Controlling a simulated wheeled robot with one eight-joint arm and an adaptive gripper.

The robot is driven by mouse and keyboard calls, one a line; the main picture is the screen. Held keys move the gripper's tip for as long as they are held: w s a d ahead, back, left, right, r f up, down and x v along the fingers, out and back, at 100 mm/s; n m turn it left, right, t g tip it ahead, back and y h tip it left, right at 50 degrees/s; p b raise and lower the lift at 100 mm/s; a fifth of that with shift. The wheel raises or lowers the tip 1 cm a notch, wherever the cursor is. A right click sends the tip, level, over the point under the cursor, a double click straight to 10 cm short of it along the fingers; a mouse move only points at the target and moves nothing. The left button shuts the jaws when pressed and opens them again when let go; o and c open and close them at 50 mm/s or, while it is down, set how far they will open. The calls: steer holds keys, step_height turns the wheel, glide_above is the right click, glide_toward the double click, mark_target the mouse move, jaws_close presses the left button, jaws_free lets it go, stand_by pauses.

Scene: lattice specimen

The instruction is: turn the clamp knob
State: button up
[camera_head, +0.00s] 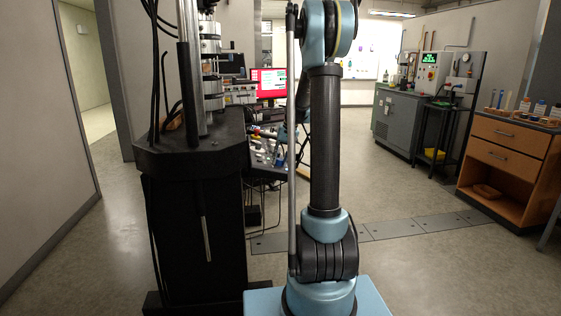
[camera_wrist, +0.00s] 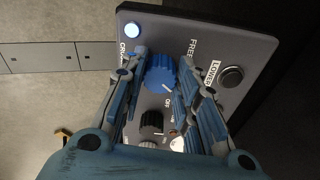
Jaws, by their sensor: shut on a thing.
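In the wrist view, a blue ribbed knob (camera_wrist: 160,75) with a white pointer line sits on a dark control panel (camera_wrist: 205,32). The word FREE is printed near it; another label on the left is partly hidden. My gripper (camera_wrist: 166,62) has its two fingers on either side of the knob and is shut on it. The pointer line aims toward the lower right in the picture. In the head view my arm stands in front, and I cannot clearly make out the gripper or the knob there.
On the same panel are a lit round button (camera_wrist: 132,30), a black button (camera_wrist: 231,77) by the label LOWER, and a dark knob (camera_wrist: 152,122) close below the fingers. A black test frame (camera_head: 195,160) stands left of my arm. Floor is open to the right.

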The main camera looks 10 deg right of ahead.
steer(key=shift+w+m, duration=0.2)
steer(key=shift+m, duration=0.4)
steer(key=o, duration=1.1)
steer(key=shift+s, duration=0.1)
steer(key=v, duration=1.1)
steer(key=shift+r, duration=0.4)
